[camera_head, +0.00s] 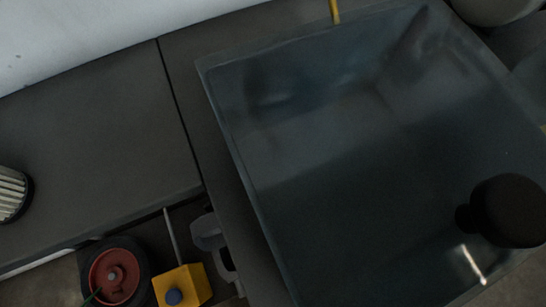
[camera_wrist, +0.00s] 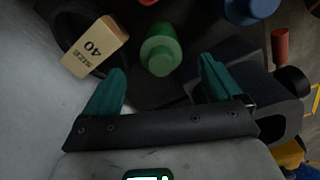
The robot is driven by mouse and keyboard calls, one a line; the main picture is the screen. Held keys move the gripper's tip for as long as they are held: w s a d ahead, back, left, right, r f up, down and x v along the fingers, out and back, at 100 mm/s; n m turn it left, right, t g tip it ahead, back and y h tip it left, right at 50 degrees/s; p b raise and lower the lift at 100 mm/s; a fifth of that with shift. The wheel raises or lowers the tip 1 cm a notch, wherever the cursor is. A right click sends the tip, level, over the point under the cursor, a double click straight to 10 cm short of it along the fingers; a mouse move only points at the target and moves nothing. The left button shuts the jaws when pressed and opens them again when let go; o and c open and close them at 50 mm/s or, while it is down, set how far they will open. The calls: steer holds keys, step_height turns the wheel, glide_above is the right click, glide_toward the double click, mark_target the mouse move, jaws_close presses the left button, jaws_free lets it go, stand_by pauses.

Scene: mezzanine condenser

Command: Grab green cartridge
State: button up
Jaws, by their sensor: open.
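A green cartridge (camera_wrist: 160,51), round and stepped with a narrower end, shows in the wrist view just beyond and between the fingertips. My gripper (camera_wrist: 160,85) is open, with its two teal fingers set wide apart and nothing between them. The cartridge appears apart from both fingers. I cannot make out the green cartridge or the gripper in the head view.
In the wrist view a beige block marked "SIZE 40" (camera_wrist: 95,46) lies close to the left finger. A blue round object (camera_wrist: 250,8) and a red cylinder (camera_wrist: 280,45) are at upper right. The head view shows a large dark glassy box (camera_head: 350,170), a red wheel (camera_head: 114,277) and a yellow box (camera_head: 182,287).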

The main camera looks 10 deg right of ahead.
step_height(320, 180, down, 7)
steer(key=b, duration=0.3)
steer(key=shift+a, duration=0.1)
steer(key=shift+r, duration=0.1)
steer(key=shift+c, duration=0.2)
steer(key=c, duration=1.2)
